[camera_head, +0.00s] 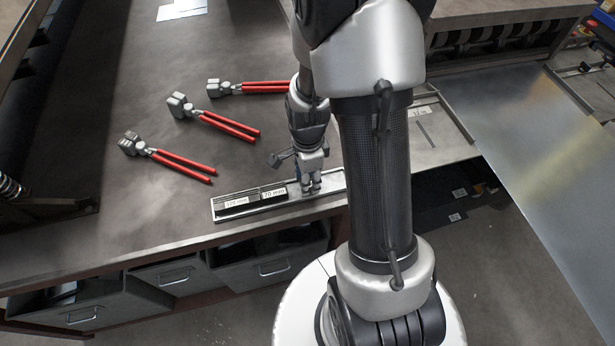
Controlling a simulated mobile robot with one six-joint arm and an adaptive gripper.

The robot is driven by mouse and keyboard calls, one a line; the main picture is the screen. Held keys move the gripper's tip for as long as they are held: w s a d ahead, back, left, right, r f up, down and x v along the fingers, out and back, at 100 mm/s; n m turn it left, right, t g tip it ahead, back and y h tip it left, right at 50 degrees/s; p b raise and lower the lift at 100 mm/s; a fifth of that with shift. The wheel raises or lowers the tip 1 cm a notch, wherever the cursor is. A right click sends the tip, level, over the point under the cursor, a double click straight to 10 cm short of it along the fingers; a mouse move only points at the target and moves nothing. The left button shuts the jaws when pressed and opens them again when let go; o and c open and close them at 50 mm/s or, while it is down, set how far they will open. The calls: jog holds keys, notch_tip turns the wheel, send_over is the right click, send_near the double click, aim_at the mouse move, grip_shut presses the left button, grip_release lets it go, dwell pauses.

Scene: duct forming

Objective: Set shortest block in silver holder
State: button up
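The silver holder (215,212) is a long shallow tray lying along the front edge of the workbench. Two black blocks lie end to end in its left part. The left block (236,203) is longer and its label is hard to read. The right block (272,194) is shorter and its label seems to read 70 mm. My gripper (311,188) points down over the right part of the holder, just right of the shorter block. Its fingers are small and partly merged with the holder behind them, so I cannot tell whether they hold a block. My arm hides the holder's right end.
Three red-handled tongs (223,125) lie on the bench (100,215) behind the holder. Drawers (160,280) sit below the bench front. A metal sheet (540,150) and machine lie to the right. Bench surface left of the holder is clear.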

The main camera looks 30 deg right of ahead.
jog(key=o, duration=0.4)
jog(key=shift+r, duration=0.1)
notch_tip(320, 180, up, 12)
dwell(0.5)
